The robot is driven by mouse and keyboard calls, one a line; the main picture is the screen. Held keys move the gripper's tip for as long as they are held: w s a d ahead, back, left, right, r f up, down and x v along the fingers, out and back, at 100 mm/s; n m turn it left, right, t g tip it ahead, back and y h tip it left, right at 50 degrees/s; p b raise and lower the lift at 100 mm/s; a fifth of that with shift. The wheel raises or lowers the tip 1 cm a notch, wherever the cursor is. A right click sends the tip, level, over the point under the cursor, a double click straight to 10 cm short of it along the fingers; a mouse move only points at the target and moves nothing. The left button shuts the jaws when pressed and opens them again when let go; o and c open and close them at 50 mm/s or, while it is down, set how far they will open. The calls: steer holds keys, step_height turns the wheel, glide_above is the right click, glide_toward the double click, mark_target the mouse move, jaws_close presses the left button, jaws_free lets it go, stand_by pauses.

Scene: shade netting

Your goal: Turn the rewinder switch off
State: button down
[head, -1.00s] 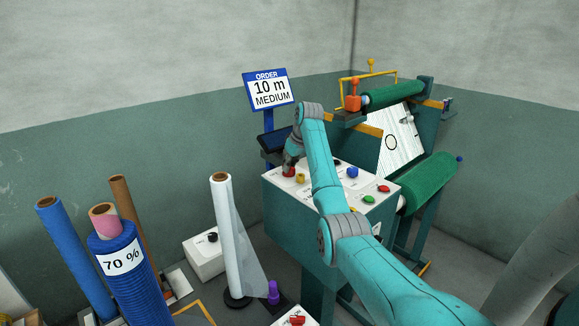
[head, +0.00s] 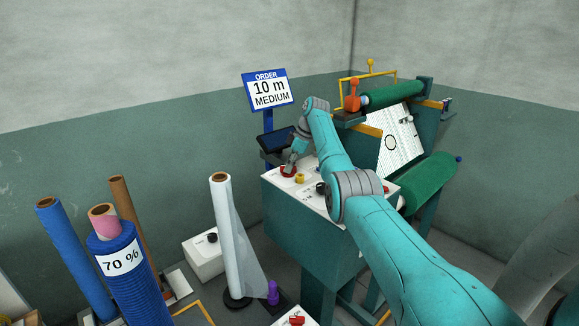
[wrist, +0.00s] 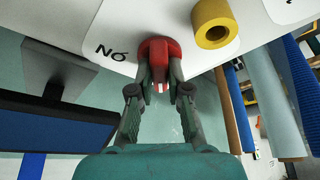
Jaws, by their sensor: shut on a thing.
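The rewinder switch is a red knob (head: 288,171) at the far left corner of the white panel (head: 309,192) on top of the teal machine. It also shows in the wrist view (wrist: 158,48), beside printed letters that appear upside down. My gripper (head: 290,165) comes down on the knob. In the wrist view, the two fingers of my gripper (wrist: 160,72) are shut on the knob, one on each side. The fingers hide part of the knob, and I cannot tell its exact angle.
A yellow knob (wrist: 214,22) stands close to the right of the red one. A dark screen (head: 275,140) on a blue post is just behind my gripper. A white film roll (head: 224,235) stands left of the machine. My arm covers much of the panel's right part.

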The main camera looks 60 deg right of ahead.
stand_by(0.4)
steer(key=c, duration=1.1)
jaws_free()
steer(key=v, duration=1.2)
steer(key=shift+w+d, duration=0.1)
steer(key=shift+d, duration=0.05)
